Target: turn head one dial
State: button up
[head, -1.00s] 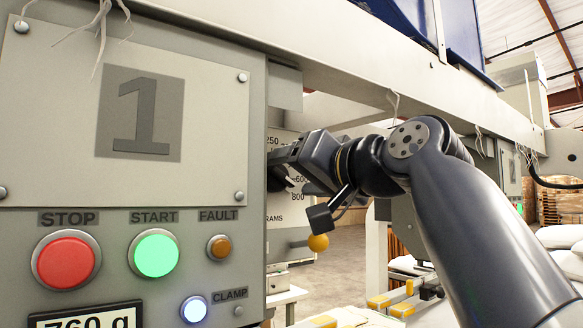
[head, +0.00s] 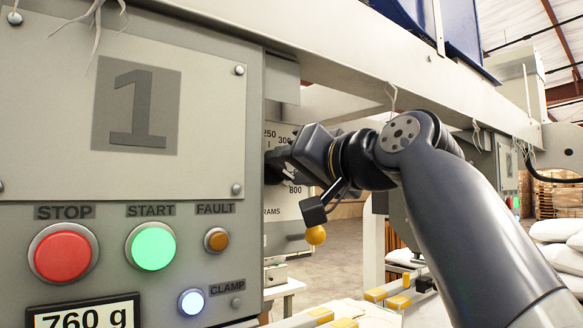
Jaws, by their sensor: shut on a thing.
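The head one panel, a grey box marked with a large 1 (head: 137,108), fills the left of the head view. Beyond its right edge is a pale dial plate (head: 283,228) with gram figures, including 250, 300 and 800, and the word GRAMS. My gripper (head: 276,165) is in front of this plate, at the panel's right edge. Its jaws are shut on a dark knob, the dial, which is mostly hidden by the fingers and the panel edge. The dial's pointer cannot be made out.
The panel carries a red STOP button (head: 63,257), a lit green START button (head: 151,247), an amber FAULT lamp (head: 216,239), a lit CLAMP lamp (head: 192,302) and a 760 g display (head: 84,314). A beam (head: 400,75) runs above my arm. White sacks (head: 556,231) lie at right.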

jog(key=shift+n, duration=0.3)
jog(key=n+b, duration=0.1)
jog(key=n, duration=0.2)
jog(key=n+b, duration=0.1)
jog(key=n, duration=0.4)
jog(key=shift+a, duration=0.1)
jog(key=n, duration=0.4)
jog(key=shift+s+f+n+b, duration=0.1)
jog(key=shift+n+b, duration=0.2)
jog(key=shift+b, duration=0.1)
jog(key=shift+n+b, duration=0.4)
jog(key=shift+n, duration=1.9)
jog(key=o, duration=1)
jog(key=shift+a, duration=0.1)
